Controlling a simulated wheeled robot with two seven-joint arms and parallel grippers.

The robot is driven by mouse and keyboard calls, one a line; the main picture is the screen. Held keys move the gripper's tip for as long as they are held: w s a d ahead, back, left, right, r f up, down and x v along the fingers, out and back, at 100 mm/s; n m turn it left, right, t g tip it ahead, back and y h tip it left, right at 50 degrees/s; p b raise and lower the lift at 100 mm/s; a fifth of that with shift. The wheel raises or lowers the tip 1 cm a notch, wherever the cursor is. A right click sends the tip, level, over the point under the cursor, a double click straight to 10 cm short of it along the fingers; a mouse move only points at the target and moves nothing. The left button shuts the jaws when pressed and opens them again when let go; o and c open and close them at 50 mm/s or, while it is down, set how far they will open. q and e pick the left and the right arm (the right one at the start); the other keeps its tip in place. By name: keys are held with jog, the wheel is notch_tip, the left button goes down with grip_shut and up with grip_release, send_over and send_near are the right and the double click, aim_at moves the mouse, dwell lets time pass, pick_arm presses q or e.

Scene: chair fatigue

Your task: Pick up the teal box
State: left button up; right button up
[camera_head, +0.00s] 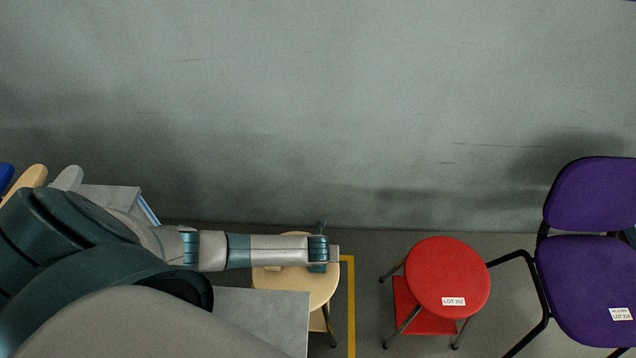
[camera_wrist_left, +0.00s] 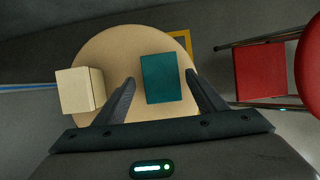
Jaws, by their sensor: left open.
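The teal box (camera_wrist_left: 161,78) sits on the round, pale wooden stool top (camera_wrist_left: 115,45) in the left wrist view. My left gripper (camera_wrist_left: 159,79) is open and empty over the stool, with one dark finger to each side of the box in the picture. I cannot tell how far the fingertips are above the box. In the head view my left arm reaches in from the left and its hand (camera_head: 325,250) is over the same stool (camera_head: 300,290), hiding much of the top. My right gripper is not in view.
A cream box (camera_wrist_left: 78,91) stands on the stool left of the teal box. A red stool (camera_head: 447,275) and a purple chair (camera_head: 590,270) stand to the right. A grey wall is behind; yellow floor tape (camera_head: 350,310) runs beside the wooden stool.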

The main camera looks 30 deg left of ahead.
pick_arm(q)
jog(key=shift+x, duration=1.9)
jog(key=shift+d, duration=0.1)
jog(key=c, duration=1.2)
